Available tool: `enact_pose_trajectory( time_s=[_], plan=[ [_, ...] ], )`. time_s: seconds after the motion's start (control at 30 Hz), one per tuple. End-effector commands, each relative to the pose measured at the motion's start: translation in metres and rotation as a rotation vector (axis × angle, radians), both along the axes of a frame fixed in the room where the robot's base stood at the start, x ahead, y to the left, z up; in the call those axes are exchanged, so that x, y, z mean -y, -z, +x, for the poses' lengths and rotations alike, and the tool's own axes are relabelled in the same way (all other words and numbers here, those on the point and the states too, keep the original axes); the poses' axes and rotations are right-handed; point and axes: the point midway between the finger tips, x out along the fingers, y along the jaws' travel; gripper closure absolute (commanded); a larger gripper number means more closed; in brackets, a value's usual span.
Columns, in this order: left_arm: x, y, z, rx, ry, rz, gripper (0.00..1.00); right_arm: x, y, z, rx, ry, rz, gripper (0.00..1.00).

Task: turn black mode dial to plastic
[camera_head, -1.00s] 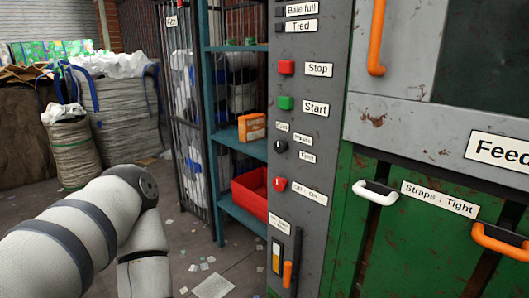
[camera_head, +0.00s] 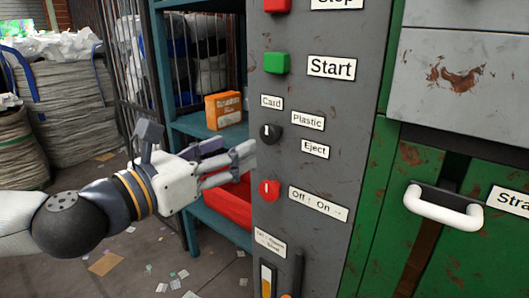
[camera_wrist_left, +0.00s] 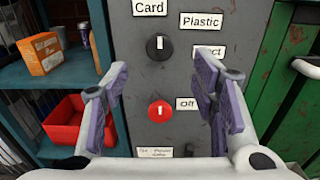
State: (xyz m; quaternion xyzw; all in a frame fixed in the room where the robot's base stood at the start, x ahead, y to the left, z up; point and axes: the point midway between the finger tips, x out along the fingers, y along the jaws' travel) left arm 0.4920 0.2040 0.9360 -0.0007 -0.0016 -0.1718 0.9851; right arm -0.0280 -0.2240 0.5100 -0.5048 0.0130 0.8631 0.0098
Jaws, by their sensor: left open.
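The black mode dial (camera_head: 270,133) sits on the grey control panel (camera_head: 330,180), among the labels Card (camera_head: 271,102), Plastic (camera_head: 307,119) and Eject (camera_head: 315,149). In the left wrist view the dial (camera_wrist_left: 157,48) shows a white mark that stands about upright. The Card label is above it, and the Plastic label (camera_wrist_left: 201,21) is to its upper right. My left gripper (camera_head: 232,162) is open and empty, just left of the panel in the head view. In the wrist view its fingers (camera_wrist_left: 163,72) spread either side of the dial's column, apart from the dial.
A red dial (camera_head: 269,191) marked Off/On is just below, and a green Start button (camera_head: 277,63) is above. Left of the panel, a teal shelf (camera_head: 205,125) holds an orange box (camera_head: 223,109) and a red bin (camera_head: 228,205). A white handle (camera_head: 443,207) projects at right.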

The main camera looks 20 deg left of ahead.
Motion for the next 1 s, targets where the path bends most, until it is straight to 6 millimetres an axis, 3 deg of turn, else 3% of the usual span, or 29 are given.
enact_pose_trajectory(
  time_s=[0.03,0.2,0.33,0.5,0.73,0.77,0.97,1.0],
  plan=[
    [0.005,0.012,0.009,-0.007,0.005,0.002,0.47,0.000,0.015,-0.008,-0.024,-0.001,0.000,0.60],
    [0.022,0.004,0.053,-0.003,0.005,0.003,0.47,0.000,0.014,-0.007,-0.023,-0.001,0.000,0.60],
    [0.030,0.003,0.077,-0.003,0.004,0.003,0.47,0.000,0.017,-0.009,-0.027,-0.001,0.000,0.60],
    [0.034,0.002,0.091,-0.002,0.003,0.002,0.47,0.000,0.018,-0.009,-0.028,-0.001,0.000,0.60],
    [0.035,0.001,0.092,-0.002,0.003,0.003,0.47,0.000,0.018,-0.009,-0.028,-0.001,0.000,0.60],
    [0.034,0.001,0.092,-0.002,0.003,0.003,0.49,0.000,0.018,-0.009,-0.028,-0.001,0.000,0.60],
    [0.034,0.002,0.092,-0.002,0.003,0.003,0.94,0.000,0.018,-0.009,-0.028,-0.001,0.000,0.60],
    [0.034,0.002,0.092,-0.002,0.003,0.003,0.94,0.000,0.018,-0.009,-0.028,-0.001,0.000,0.60]
  ],
)
